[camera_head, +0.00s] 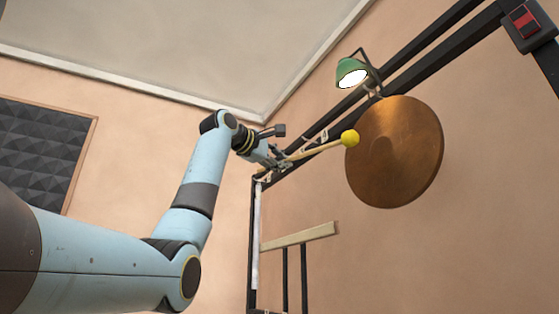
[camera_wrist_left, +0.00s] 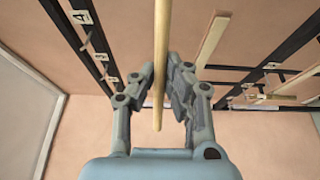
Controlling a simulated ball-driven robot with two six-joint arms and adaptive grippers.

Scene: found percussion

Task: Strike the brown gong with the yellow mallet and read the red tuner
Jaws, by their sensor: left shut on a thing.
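The brown gong (camera_head: 408,150) is a large round disc hanging from the black frame at the right. The yellow mallet (camera_head: 350,138) has a round yellow head and a pale wooden handle. My left gripper (camera_head: 282,160) is shut on the handle, which also shows between the fingers in the left wrist view (camera_wrist_left: 161,45). The mallet head overlaps the gong's left edge in the head view; I cannot tell whether they touch. The red tuner (camera_head: 525,20) is on a dark box on the frame at the top right; its reading is too small to make out. My right gripper is not in view.
A green lamp (camera_head: 351,72) is lit just above the gong. Black frame bars (camera_head: 425,50) run up to the right. A wooden bar (camera_head: 300,236) on dark posts stands below. Number tags (camera_wrist_left: 82,17) mark the frame in the wrist view. A dark foam panel hangs at left.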

